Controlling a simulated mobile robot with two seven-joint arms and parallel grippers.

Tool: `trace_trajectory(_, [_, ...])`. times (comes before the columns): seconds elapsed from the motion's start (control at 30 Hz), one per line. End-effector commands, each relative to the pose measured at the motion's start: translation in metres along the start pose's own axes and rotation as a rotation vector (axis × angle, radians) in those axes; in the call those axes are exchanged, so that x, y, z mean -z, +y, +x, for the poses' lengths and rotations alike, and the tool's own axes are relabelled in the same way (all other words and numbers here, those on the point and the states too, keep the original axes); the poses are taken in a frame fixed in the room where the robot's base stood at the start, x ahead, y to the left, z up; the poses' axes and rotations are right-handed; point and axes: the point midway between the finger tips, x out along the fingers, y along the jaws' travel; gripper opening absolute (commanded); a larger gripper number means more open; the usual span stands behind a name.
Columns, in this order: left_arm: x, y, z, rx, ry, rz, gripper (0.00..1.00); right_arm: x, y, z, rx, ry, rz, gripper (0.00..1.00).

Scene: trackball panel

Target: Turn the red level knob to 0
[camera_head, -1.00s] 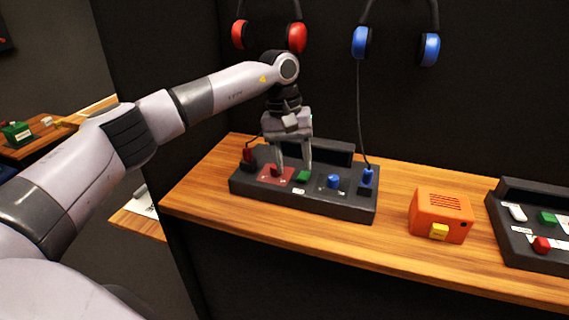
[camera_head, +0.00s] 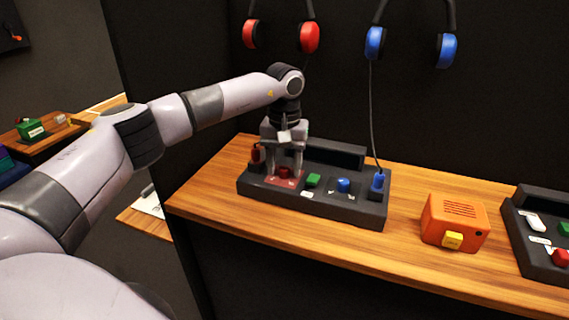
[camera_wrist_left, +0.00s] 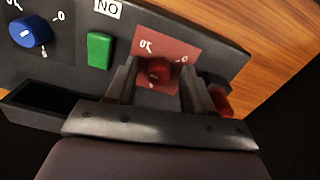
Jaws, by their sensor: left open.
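The red level knob (camera_head: 284,172) sits on a red plate (camera_head: 283,181) at the left part of the dark panel (camera_head: 310,208). In the left wrist view the knob (camera_wrist_left: 158,72) lies between the two fingers, with printed marks on the plate to either side of it. My left gripper (camera_head: 284,174) points down over the knob from above. Its jaws (camera_wrist_left: 157,82) are open, one finger on each side of the knob; I cannot tell whether either finger touches it. My right gripper does not show.
A green button (camera_head: 314,180), a blue knob (camera_head: 344,185), a red plug (camera_head: 256,152) and a blue plug (camera_head: 378,180) are on the same panel. An orange box (camera_head: 455,221) and another panel (camera_head: 535,247) stand to the right. Red and blue headphones hang behind.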

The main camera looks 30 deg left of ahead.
Motion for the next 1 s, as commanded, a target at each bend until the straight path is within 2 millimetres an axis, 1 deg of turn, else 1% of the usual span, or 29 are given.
trace_trajectory(0.1, [0.000,0.000,0.000,0.000,0.000,0.000,0.52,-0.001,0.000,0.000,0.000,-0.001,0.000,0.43])
trace_trajectory(0.13, [0.000,0.000,0.000,0.000,0.000,0.000,0.49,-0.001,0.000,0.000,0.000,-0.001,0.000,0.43])
trace_trajectory(0.17, [0.000,0.000,0.000,0.000,0.000,0.000,0.39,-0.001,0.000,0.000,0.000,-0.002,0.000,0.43])
trace_trajectory(0.2, [0.000,0.000,0.000,0.000,0.000,0.000,0.26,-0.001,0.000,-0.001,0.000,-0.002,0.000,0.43])
trace_trajectory(0.27, [0.000,0.000,0.000,-0.001,0.000,-0.001,0.07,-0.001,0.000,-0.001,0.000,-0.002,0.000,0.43])
trace_trajectory(0.3, [0.000,0.000,0.000,0.000,0.000,-0.001,0.00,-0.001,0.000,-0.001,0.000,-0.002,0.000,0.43])
trace_trajectory(0.67, [0.000,0.000,-0.002,0.000,-0.001,-0.043,0.00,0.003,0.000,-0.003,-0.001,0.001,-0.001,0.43])
trace_trajectory(0.87, [0.001,0.000,-0.003,-0.001,-0.001,-0.156,0.00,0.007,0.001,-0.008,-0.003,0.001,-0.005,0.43])
trace_trajectory(1.0, [0.000,0.000,-0.004,-0.001,-0.002,-0.272,0.00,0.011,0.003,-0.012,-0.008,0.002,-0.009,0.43])
